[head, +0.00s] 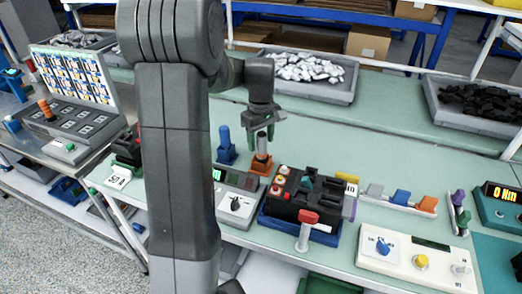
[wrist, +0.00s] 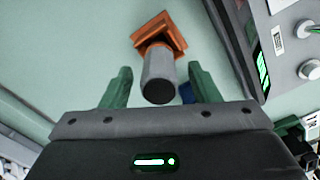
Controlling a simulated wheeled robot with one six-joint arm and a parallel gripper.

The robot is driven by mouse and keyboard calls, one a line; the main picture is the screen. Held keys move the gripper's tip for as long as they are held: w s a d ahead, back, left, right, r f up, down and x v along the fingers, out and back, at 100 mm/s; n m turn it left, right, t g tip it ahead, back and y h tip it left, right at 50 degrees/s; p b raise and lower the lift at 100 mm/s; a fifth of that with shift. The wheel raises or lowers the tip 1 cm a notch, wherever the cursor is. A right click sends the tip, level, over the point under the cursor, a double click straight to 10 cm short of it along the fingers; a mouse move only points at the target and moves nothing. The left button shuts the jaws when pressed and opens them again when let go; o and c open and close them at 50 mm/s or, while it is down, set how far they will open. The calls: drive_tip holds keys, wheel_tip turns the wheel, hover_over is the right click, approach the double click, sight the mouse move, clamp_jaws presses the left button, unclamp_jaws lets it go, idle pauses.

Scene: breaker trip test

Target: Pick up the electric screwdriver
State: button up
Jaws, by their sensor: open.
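A grey cylindrical tool with a dark end, which looks like the electric screwdriver (wrist: 159,75), stands in an orange square holder (wrist: 169,28). In the head view the tool (head: 262,146) and its holder (head: 261,166) are on the green bench, below my gripper (head: 261,134). My gripper, seen in the wrist view (wrist: 160,70), is open. Its two green fingers are on either side of the tool, with a visible gap on each side. A blue tool in a blue holder (head: 226,150) stands just left of it in the head view.
A meter box (head: 238,198) and a black breaker block in a blue tray (head: 303,193) with a red-topped lever (head: 306,228) stand close in front and right. Grey bins (head: 305,75) lie behind. Bare bench surface shows behind the holders.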

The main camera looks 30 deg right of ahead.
drive_tip(key=shift+s+f, duration=0.15)
drive_tip(key=shift+f, duration=0.45)
drive_tip(key=shift+r, duration=0.1)
drive_tip(key=c, duration=1.2)
